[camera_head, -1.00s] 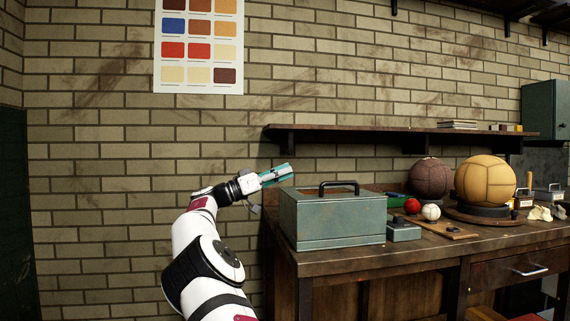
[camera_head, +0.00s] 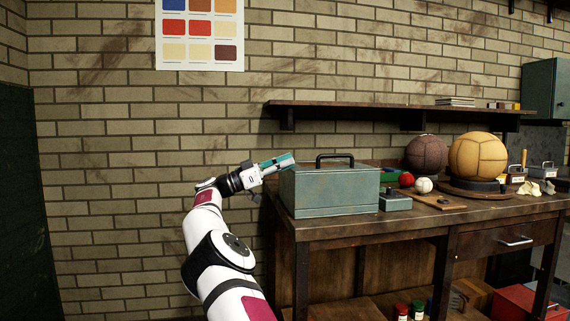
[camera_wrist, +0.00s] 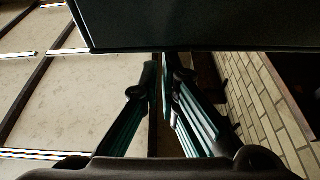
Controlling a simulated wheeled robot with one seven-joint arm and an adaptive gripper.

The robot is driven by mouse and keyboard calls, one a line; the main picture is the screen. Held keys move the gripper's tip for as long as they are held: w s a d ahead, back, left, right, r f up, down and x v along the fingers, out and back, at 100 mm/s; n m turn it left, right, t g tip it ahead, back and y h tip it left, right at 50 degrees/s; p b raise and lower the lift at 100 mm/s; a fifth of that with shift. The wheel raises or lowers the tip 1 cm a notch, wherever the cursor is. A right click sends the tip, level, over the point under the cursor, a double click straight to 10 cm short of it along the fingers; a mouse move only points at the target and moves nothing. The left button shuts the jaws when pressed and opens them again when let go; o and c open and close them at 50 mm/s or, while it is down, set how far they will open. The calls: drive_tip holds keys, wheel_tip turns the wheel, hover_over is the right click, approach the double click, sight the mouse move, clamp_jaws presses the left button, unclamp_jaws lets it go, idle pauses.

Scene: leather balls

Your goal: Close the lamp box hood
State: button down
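A grey-green metal box (camera_head: 330,192) with a black handle (camera_head: 335,158) on top stands at the left end of the workbench; I take it for the lamp box. Its top looks level and down in the head view, and I see no gap under it. My gripper (camera_head: 292,159) is at its upper left corner, pointing right; whether it touches cannot be told. In the wrist view my gripper's teal fingers (camera_wrist: 160,72) come together with nothing seen between them. A dark flat panel (camera_wrist: 200,25), perhaps the box's side, fills the top just beyond the fingertips.
The workbench (camera_head: 400,226) holds a small grey box (camera_head: 395,201), a red ball (camera_head: 406,180), a white ball (camera_head: 424,185), a brown ball (camera_head: 428,153) and a yellow ball (camera_head: 478,157). A wall shelf (camera_head: 390,108) hangs above.

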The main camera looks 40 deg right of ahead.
drive_tip(key=shift+d+f, duration=0.15)
drive_tip(key=shift+f, duration=0.2)
wheel_tip(320, 180, up, 5)
drive_tip(key=p+v, duration=0.5)
drive_tip(key=v, duration=0.5)
drive_tip(key=shift+f+p, duration=0.15)
drive_tip(key=shift+p, duration=0.25)
